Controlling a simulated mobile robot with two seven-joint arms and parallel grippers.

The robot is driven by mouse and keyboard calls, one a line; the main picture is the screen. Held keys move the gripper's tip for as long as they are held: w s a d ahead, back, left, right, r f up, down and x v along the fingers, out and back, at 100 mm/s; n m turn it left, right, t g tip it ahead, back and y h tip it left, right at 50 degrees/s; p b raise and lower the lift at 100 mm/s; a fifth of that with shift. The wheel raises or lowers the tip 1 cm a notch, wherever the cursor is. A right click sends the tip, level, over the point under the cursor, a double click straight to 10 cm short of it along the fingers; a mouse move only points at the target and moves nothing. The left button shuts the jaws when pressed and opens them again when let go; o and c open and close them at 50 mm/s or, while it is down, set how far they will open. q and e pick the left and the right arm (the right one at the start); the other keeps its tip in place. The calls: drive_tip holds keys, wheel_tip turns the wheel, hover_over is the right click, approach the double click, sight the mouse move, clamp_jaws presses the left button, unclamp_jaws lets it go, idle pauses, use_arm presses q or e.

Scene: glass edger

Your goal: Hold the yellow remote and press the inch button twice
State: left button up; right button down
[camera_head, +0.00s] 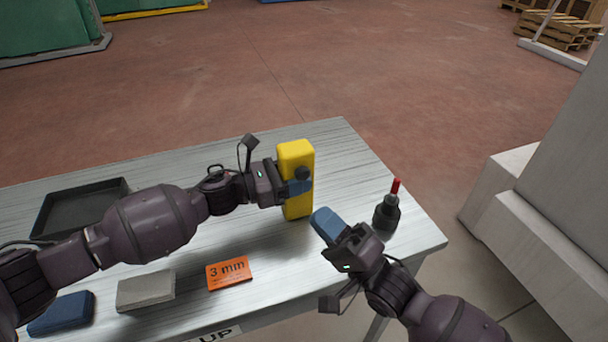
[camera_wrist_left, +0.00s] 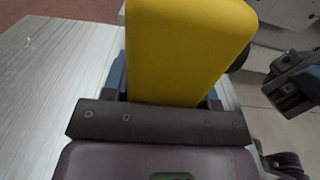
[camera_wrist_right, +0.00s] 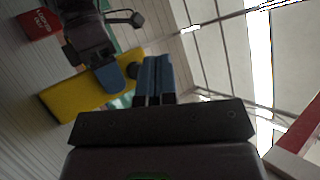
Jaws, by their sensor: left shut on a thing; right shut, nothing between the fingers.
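The yellow remote (camera_head: 295,156) stands roughly upright above the metal table. My left gripper (camera_head: 296,188) is shut on it from the left. A dark round knob (camera_head: 302,173) shows on the remote's right side; its marking cannot be read. The remote fills the middle of the left wrist view (camera_wrist_left: 185,50). My right gripper (camera_head: 325,224) is shut and empty, to the right of and below the remote, apart from it. The right wrist view shows its closed blue fingers (camera_wrist_right: 153,80) beside the remote (camera_wrist_right: 75,98) and the knob (camera_wrist_right: 132,71).
On the table (camera_head: 345,150) lie a black tray (camera_head: 62,207), an orange "3 mm" card (camera_head: 229,273), a grey block (camera_head: 146,290) and a blue block (camera_head: 62,313). A dark bottle with a red tip (camera_head: 387,212) stands near the right edge. A pale machine (camera_head: 545,210) is at right.

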drive_tip(key=w+a, duration=0.2)
drive_tip(key=w, duration=0.4)
drive_tip(key=shift+w, duration=0.15)
drive_tip(key=shift+w, duration=0.1)
idle(2.0)
drive_tip(key=shift+w+a, duration=0.15)
drive_tip(key=shift+w, duration=0.15)
drive_tip(key=shift+w+a, duration=0.15)
drive_tip(key=shift+w, duration=0.4)
idle(1.1)
drive_tip(key=shift+s, duration=0.2)
drive_tip(key=shift+s+d, duration=0.3)
drive_tip(key=shift+s, duration=0.45)
drive_tip(key=shift+s+d, duration=0.25)
drive_tip(key=shift+s, duration=0.55)
drive_tip(key=shift+s+d, duration=0.25)
drive_tip(key=shift+s, duration=0.55)
drive_tip(key=shift+s+d, duration=0.25)
drive_tip(key=shift+s, duration=0.55)
